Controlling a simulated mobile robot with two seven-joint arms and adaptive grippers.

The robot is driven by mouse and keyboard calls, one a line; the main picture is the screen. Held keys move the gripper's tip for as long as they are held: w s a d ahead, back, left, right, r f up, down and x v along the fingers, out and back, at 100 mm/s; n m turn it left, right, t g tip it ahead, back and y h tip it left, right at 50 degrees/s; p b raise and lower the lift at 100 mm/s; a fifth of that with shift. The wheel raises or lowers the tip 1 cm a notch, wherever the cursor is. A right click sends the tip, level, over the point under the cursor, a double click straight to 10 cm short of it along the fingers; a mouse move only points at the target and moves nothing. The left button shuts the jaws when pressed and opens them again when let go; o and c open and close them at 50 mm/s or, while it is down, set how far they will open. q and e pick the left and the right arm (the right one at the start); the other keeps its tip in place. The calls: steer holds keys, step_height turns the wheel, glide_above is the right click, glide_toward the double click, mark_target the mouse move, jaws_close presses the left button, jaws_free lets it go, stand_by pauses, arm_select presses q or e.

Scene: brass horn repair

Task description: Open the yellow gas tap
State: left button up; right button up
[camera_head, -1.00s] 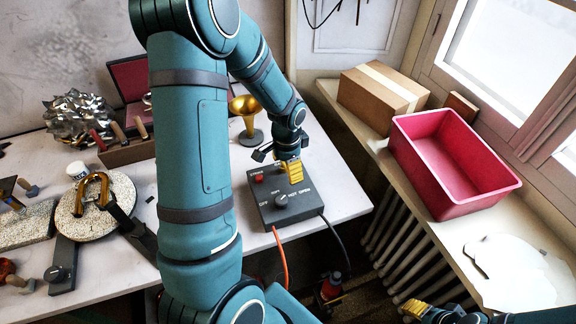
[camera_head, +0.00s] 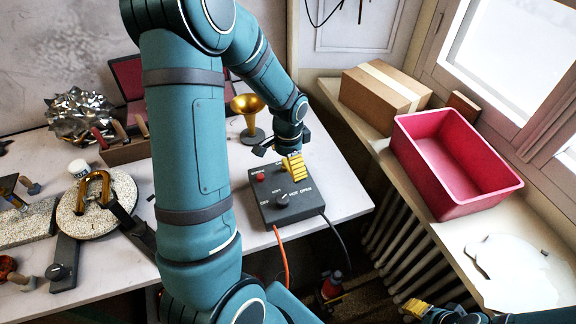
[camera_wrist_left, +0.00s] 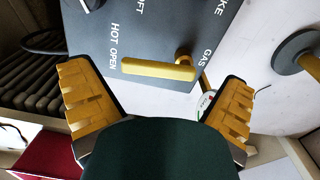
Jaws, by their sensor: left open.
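The yellow gas tap (camera_wrist_left: 158,69) is a lever on the dark control box (camera_head: 292,208), clear in the left wrist view. Its pivot is beside the word GAS and its free end lies near the word OPEN. My left gripper (camera_wrist_left: 153,76) is open, with one yellow-padded finger on each side of the lever and visible gaps between. In the head view my left gripper (camera_head: 288,160) is over the back edge of the box and hides the tap. My right gripper (camera_head: 418,309) shows partly at the lower right edge; its opening is unclear.
The box also carries a red button (camera_head: 260,177) and a dark knob (camera_head: 282,200). An orange hose (camera_head: 282,255) and a black cable leave its front. A brass bell (camera_head: 247,104) stands behind. A red bin (camera_head: 455,165) and carton (camera_head: 385,92) sit on the sill.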

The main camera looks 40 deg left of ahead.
mark_target(288, 168)
arm_select(q)
step_height(288, 168, up, 10)
steer(key=shift+r, duration=0.25)
steer(key=shift+s, duration=0.1)
stand_by(0.5)
